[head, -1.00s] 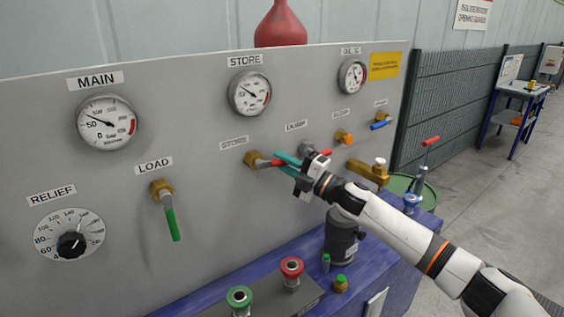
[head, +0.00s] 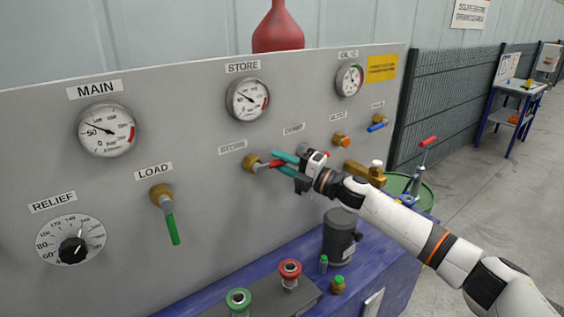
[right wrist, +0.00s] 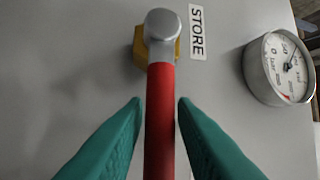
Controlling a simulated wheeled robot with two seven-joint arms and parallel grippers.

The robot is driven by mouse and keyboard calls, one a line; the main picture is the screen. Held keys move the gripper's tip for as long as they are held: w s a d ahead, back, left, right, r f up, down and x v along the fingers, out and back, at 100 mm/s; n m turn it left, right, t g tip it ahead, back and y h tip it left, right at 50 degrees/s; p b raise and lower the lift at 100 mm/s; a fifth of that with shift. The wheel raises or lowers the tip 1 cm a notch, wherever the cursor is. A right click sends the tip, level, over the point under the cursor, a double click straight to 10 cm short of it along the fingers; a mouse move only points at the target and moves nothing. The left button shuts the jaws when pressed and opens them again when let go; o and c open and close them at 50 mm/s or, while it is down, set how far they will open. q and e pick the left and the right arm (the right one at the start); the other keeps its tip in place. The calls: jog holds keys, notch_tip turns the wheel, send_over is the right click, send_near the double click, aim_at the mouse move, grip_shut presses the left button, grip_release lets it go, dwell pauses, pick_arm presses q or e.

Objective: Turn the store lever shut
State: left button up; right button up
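The store lever (head: 268,164) is a red handle on a brass valve (head: 251,163) under the lower store label (head: 232,147). The handle points right, roughly level, out from the valve. In the right wrist view the red handle (right wrist: 160,125) runs between the teal fingers of my right gripper (right wrist: 159,103). A gap shows on each side, so the gripper is open around the lever without gripping it. In the head view my right gripper (head: 279,163) reaches the handle from the right and covers its outer end. My left gripper is not in view.
The dump valve (head: 306,150) is close behind my right gripper, partly hidden. The green load lever (head: 170,222) hangs down at the left. The store gauge (head: 248,98) is above. Red and green knobs (head: 290,268) stand on the blue bench below.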

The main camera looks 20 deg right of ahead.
jog(key=shift+o, duration=1)
jog(key=shift+s+d+f, duration=0.1)
jog(key=shift+d, duration=0.1)
jog(key=b+v, duration=0.4)
jog(key=v, duration=0.7)
jog(key=shift+s+d, duration=0.15)
jog(key=shift+s, duration=0.1)
